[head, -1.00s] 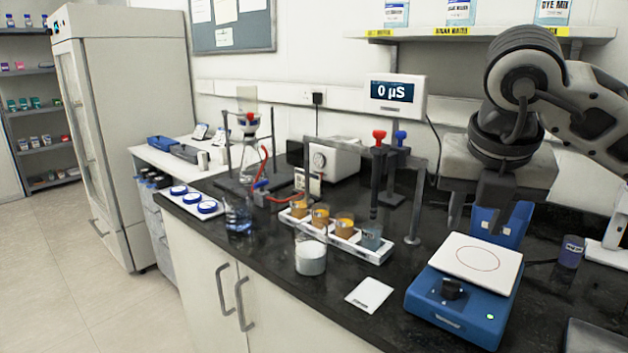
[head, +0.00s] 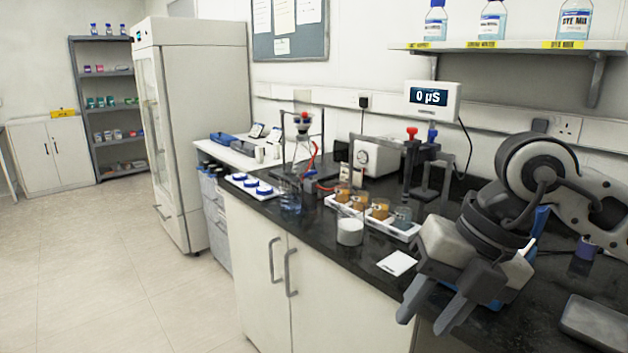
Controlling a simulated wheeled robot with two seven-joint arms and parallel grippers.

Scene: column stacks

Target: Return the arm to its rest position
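My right arm (head: 540,170) comes in from the right side of the head view. Its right gripper (head: 424,320) points down and to the left at the front edge of the black bench (head: 345,262). Its two grey fingers are apart with nothing between them. The gripper and wrist hide most of the blue device behind them. My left gripper is not in view.
A white card (head: 397,263) and a white pot (head: 350,231) lie left of the gripper. A white rack (head: 398,231) holds several small vessels. A grey tray (head: 596,322) lies at the right. The floor (head: 110,270) at left is clear.

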